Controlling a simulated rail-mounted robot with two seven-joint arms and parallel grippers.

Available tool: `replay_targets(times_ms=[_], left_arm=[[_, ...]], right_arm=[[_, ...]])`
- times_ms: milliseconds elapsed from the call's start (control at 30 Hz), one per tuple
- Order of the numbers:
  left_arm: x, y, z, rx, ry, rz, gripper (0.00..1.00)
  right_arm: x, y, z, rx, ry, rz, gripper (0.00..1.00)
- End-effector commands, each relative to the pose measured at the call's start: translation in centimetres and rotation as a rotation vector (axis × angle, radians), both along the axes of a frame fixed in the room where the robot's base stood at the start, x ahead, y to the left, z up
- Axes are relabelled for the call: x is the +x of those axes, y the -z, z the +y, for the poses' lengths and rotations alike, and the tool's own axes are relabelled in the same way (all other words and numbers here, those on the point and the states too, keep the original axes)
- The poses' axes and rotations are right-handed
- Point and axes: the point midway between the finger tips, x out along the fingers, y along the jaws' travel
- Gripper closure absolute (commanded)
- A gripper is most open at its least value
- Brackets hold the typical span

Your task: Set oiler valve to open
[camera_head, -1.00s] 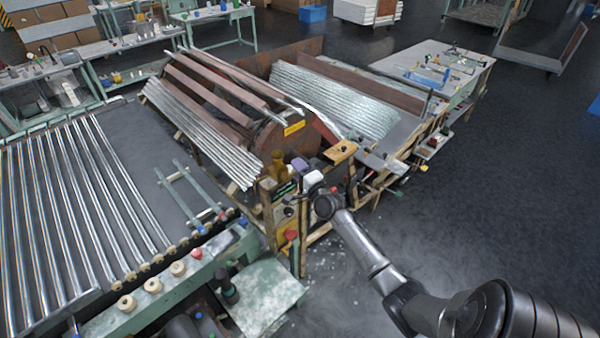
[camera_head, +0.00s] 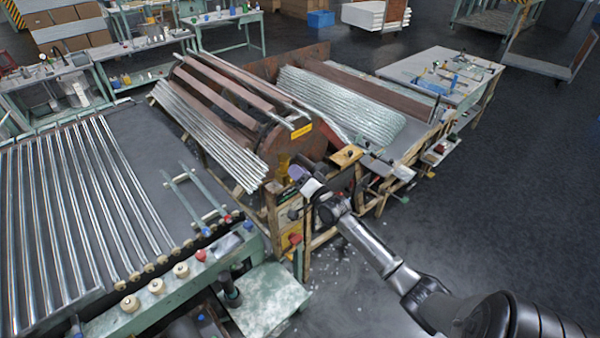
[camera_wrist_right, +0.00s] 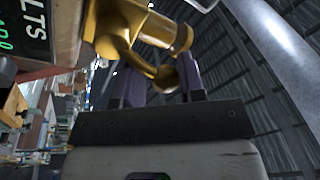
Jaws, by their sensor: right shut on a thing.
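The oiler is a yellow brass fitting (camera_head: 283,172) on the wooden-framed stand at the front of the drum machine. In the right wrist view its brass body (camera_wrist_right: 115,28) fills the top, with a short curved lever (camera_wrist_right: 140,66) ending in a rounded knob (camera_wrist_right: 166,79). My right gripper (camera_head: 296,173) is at the oiler from the right. In the wrist view its purple fingers (camera_wrist_right: 162,84) stand on either side of the knob, shut on the lever end. The gripper partly hides the oiler in the head view. My left gripper is not in view.
A red knob (camera_head: 295,239) is lower on the stand. A green-framed tube conveyor (camera_head: 150,305) is at left. Open floor (camera_head: 500,220) is at right.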

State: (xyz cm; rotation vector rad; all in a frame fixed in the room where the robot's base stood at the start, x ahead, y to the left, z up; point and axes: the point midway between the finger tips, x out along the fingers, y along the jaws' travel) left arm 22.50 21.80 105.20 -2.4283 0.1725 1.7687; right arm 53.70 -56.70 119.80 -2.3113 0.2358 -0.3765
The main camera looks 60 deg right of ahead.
Motion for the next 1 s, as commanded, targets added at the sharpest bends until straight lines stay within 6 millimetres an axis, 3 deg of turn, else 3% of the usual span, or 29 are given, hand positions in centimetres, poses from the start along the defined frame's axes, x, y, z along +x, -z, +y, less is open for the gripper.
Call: replay_targets(times_ms=[500, 533, 700, 767, 1000], left_arm=[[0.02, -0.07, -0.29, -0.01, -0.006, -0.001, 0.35], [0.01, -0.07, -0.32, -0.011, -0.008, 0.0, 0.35], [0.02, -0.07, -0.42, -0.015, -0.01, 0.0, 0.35], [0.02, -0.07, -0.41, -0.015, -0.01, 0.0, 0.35], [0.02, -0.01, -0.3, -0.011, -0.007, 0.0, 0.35]], right_arm=[[0.13, -0.51, 0.37, -0.017, -0.006, -0.008, 0.87], [0.14, -0.51, 0.37, -0.017, -0.006, -0.008, 0.62], [0.11, -0.36, 0.3, -0.017, -0.004, -0.004, 0.46], [0.09, -0.3, 0.26, -0.017, -0.004, -0.002, 0.42], [-0.06, -0.09, 0.22, -0.017, -0.002, 0.001, 0.42]])
